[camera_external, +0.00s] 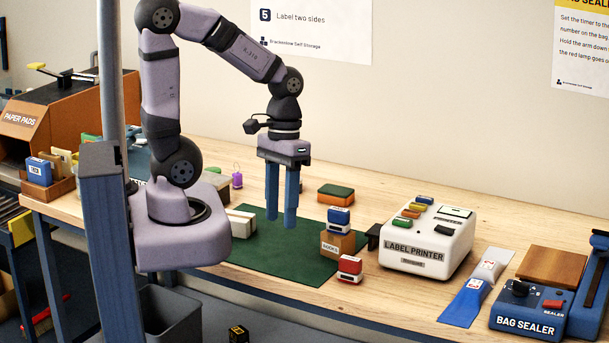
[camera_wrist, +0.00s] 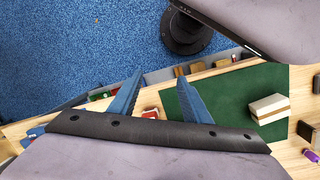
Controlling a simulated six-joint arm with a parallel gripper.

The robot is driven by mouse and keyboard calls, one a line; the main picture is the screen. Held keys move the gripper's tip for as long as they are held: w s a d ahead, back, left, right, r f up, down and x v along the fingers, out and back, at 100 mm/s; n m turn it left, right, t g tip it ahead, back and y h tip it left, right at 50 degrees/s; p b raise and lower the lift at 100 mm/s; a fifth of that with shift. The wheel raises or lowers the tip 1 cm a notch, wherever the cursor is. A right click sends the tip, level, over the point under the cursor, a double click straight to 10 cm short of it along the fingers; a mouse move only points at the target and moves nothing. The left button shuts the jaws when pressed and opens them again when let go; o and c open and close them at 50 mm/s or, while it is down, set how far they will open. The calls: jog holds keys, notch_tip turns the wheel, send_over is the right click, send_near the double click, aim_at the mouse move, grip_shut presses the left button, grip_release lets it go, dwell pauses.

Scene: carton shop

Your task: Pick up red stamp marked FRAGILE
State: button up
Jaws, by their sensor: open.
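A red and white stamp (camera_external: 350,268) stands at the front right edge of the green mat; its lettering is too small to read. A small red and white thing (camera_wrist: 152,113) shows between the fingers in the wrist view and may be this stamp. My gripper (camera_external: 281,217) points down with two blue fingers over the mat, left of and behind the red stamp and apart from it. In the wrist view the fingers (camera_wrist: 158,75) are spread, with nothing held.
A blue stamp (camera_external: 339,220) sits on a cardboard box (camera_external: 337,244) just behind the red stamp. The label printer (camera_external: 427,240) stands to the right, the bag sealer (camera_external: 530,308) farther right. A green and orange block (camera_external: 336,194) lies behind. The green mat (camera_external: 290,262) has bare room.

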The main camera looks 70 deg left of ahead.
jog(key=d+f+n+h, duration=0.1)
jog(key=n+h, duration=0.1)
jog(key=n, duration=0.2)
jog(key=r+n+t+h+b, duration=0.2)
jog(key=n+t+h+b, duration=0.3)
jog(key=n+t, duration=1)
send_over(340, 257)
jog(key=s+a, duration=0.3)
jog(key=a, duration=0.1)
jog(key=n+g, duration=0.4)
jog(key=shift+h, duration=0.4)
jog(key=f, duration=0.6)
jog(key=f+p, duration=0.1)
jog(key=f, duration=0.6)
jog(key=shift+w+d+f, duration=0.2)
jog(key=shift+f, duration=0.6)
jog(key=shift+p+x, duration=0.75)
jog(key=shift+x, duration=0.85)
jog(key=shift+g, duration=0.3)
jog(key=shift+p+x, duration=0.85)
jog(key=shift+x, duration=1.2)
jog(key=shift+a+f, duration=0.1)
jog(key=shift+f, duration=0.1)
grip_shut()
